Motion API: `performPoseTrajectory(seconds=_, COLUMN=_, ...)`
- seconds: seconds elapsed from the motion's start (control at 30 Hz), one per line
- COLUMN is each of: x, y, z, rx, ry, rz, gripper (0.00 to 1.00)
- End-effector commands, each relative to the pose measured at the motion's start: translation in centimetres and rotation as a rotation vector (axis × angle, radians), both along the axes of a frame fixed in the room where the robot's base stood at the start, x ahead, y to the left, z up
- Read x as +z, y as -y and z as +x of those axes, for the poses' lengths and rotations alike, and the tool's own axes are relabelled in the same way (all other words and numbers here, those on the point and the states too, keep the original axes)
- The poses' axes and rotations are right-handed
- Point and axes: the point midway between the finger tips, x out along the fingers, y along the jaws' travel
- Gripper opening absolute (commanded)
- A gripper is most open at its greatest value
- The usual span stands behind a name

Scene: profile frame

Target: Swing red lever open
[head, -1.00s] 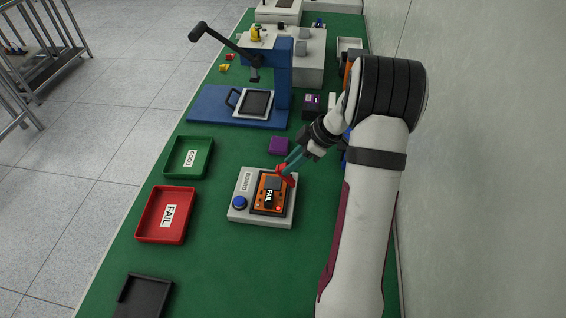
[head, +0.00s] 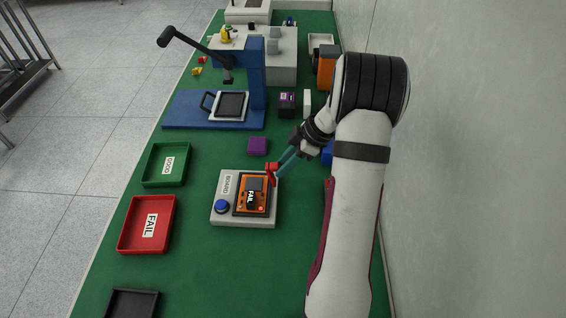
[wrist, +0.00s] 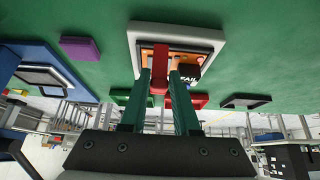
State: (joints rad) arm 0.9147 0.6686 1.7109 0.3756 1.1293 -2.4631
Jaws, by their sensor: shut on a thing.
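The red lever (head: 272,171) is at the upper right corner of the grey test fixture (head: 227,219) marked BOARD. An orange board (head: 242,208) with a black FAIL label lies in the fixture, its face mostly uncovered. The lever sits beside the board's upper right corner. My gripper (head: 277,171) has teal fingers and is shut on the lever. In the wrist view the red lever (wrist: 159,82) stands between my two fingers, with the fixture (wrist: 180,32) beyond. The fingertips partly hide the lever's base.
A blue button (head: 222,206) is at the fixture's left. A red FAIL tray (head: 131,238) and a green GOOD tray (head: 153,177) stand left. A purple block (head: 257,146) and a blue press (head: 257,85) are behind. The green table in front is clear.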

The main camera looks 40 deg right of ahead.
Motion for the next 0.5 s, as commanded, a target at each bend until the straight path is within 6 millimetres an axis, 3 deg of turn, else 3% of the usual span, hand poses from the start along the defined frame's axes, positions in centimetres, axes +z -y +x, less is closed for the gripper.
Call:
performPoseTrajectory(seconds=0.2, x=-0.13, y=0.15, z=-0.10, rx=0.002, ry=-0.003, rz=-0.006, gripper=0.00)
performPoseTrajectory(seconds=0.23, x=-0.14, y=0.14, z=-0.10, rx=0.001, ry=-0.003, rz=-0.006, gripper=0.33)
performPoseTrajectory(seconds=0.4, x=-0.08, y=0.08, z=-0.05, rx=0.000, ry=-0.002, rz=-0.004, gripper=0.60)
performPoseTrajectory(seconds=0.5, x=-0.06, y=0.05, z=-0.03, rx=0.001, ry=-0.001, rz=-0.002, gripper=0.60)
